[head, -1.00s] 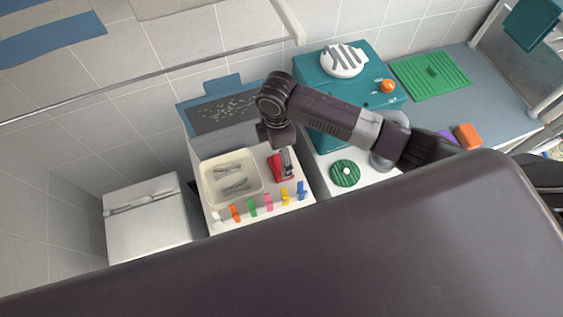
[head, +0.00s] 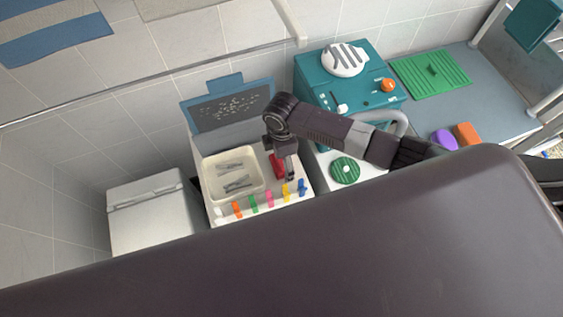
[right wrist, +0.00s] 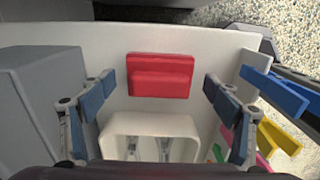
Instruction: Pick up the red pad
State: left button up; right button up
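The red pad (head: 277,166) lies on the white top of the cart, right of the cream tray. In the right wrist view the red pad (right wrist: 160,75) is a rectangle with a raised ridge across it. My right gripper (head: 290,171) is over the cart at the pad's right side in the head view, partly covering it. In the right wrist view its blue-padded fingers are wide apart, one on each side of the pad, with gaps on both sides. It holds nothing. My left gripper is in neither view.
The cream tray (head: 207,178) holds metal clips. Coloured clips (head: 269,199) line the cart's front edge. A raised panel (head: 233,110) stands behind. Right of the cart are a green disc (head: 345,170) and a teal machine (head: 310,80). A white bin (head: 150,222) stands left.

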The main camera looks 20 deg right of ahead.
jog(key=c, duration=1.1)
notch_tip(320, 180, up, 10)
jog(key=shift+r+b, duration=0.1)
jog(key=shift+b, duration=0.55)
jog(key=o, duration=0.5)
jog(key=shift+a, duration=0.1)
jog(key=c, duration=0.4)
